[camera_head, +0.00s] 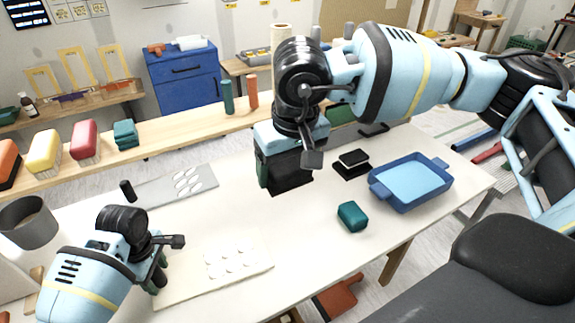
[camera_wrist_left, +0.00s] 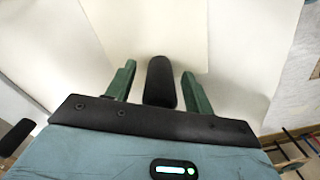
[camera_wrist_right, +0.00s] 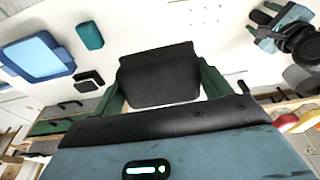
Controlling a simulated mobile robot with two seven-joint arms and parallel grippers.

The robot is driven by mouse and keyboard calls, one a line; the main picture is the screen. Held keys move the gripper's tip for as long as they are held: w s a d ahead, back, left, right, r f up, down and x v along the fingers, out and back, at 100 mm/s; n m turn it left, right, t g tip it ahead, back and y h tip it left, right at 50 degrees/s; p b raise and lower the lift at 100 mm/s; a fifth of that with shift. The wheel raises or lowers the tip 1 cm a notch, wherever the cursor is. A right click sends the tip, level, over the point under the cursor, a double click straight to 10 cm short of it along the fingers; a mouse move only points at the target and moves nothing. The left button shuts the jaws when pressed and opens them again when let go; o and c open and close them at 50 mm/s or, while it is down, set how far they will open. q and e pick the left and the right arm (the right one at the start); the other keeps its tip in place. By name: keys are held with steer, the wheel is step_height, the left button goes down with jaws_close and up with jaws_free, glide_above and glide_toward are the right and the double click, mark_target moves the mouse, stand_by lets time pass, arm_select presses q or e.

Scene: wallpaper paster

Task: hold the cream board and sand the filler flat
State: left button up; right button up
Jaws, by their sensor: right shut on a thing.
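The cream board (camera_head: 205,287) lies flat on the table, with several round white filler spots (camera_head: 230,262) on it. My left gripper (camera_head: 158,272) is at the board's left end. In the left wrist view, its green fingers (camera_wrist_left: 160,88) stand on either side of a black handle (camera_wrist_left: 160,80), with a gap on each side. My right gripper (camera_wrist_right: 160,88) is shut on a black block (camera_wrist_right: 158,76), also visible in the head view (camera_head: 292,182). It holds the block above the table, to the upper right of the cream board and apart from it.
A grey board (camera_head: 205,192) with white patches and a black handle (camera_head: 127,190) lies behind. A teal sponge (camera_head: 352,216), a black pad (camera_head: 352,161) and a blue tray (camera_head: 405,205) sit at the right. A grey pot (camera_head: 30,222) stands left. The table between sponge and cream board is clear.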

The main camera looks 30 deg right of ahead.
stand_by(0.3)
arm_select(q)
steer(key=shift+r+p, duration=0.65)
steer(key=shift+r, duration=0.3)
arm_select(e)
steer(key=shift+s+r, duration=0.15)
steer(key=shift+r, duration=1.55)
arm_select(q)
steer(key=shift+f, duration=0.2)
arm_select(e)
steer(key=shift+f, duration=0.1)
arm_select(q)
steer(key=shift+f, duration=0.75)
arm_select(e)
steer(key=shift+f, duration=0.25)
arm_select(q)
jaws_close()
